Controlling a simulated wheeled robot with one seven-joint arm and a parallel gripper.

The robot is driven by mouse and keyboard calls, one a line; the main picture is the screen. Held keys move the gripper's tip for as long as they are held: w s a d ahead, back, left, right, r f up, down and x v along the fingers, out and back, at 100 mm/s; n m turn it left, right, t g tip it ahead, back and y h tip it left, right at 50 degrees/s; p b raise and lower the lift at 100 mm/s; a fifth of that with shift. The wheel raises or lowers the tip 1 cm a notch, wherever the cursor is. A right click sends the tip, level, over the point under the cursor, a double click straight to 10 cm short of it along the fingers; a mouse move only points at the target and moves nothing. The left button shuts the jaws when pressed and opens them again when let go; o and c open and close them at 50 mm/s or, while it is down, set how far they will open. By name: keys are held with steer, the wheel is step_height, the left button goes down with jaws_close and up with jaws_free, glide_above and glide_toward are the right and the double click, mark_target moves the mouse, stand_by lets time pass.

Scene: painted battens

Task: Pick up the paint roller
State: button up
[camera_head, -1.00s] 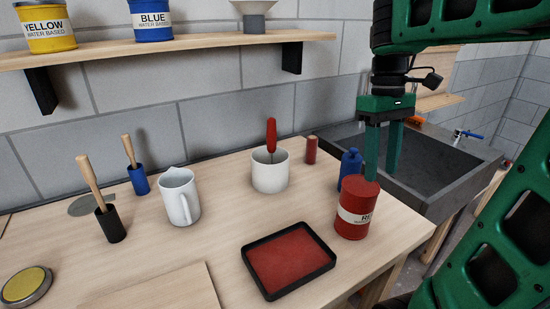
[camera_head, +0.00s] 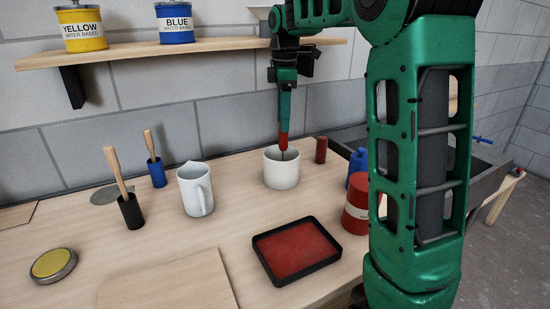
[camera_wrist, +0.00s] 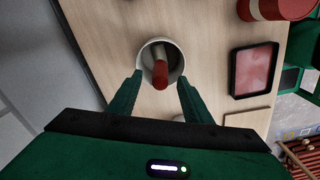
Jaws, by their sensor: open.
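The paint roller (camera_head: 283,142) stands handle-up in a white pot (camera_head: 281,170) on the bench. Its red handle leans slightly, and its lower end is hidden inside the pot. My gripper (camera_head: 284,120) is above the pot, pointing down, with a finger covering the upper handle in the head view. In the wrist view my gripper (camera_wrist: 159,80) is open, and the red handle (camera_wrist: 160,74) shows between its two fingertips, with a gap on each side. The white pot (camera_wrist: 174,57) lies just beyond the fingertips there.
A white jug (camera_head: 195,190) stands left of the pot. A black tray of red paint (camera_head: 258,246) lies in front. A red paint can (camera_head: 356,205), a blue bottle (camera_head: 357,164) and a dark red cylinder (camera_head: 321,150) stand to the right. A shelf (camera_head: 130,54) hangs behind.

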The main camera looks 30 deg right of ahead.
mark_target(283, 146)
steer(key=shift+f, duration=4.8)
jaws_close()
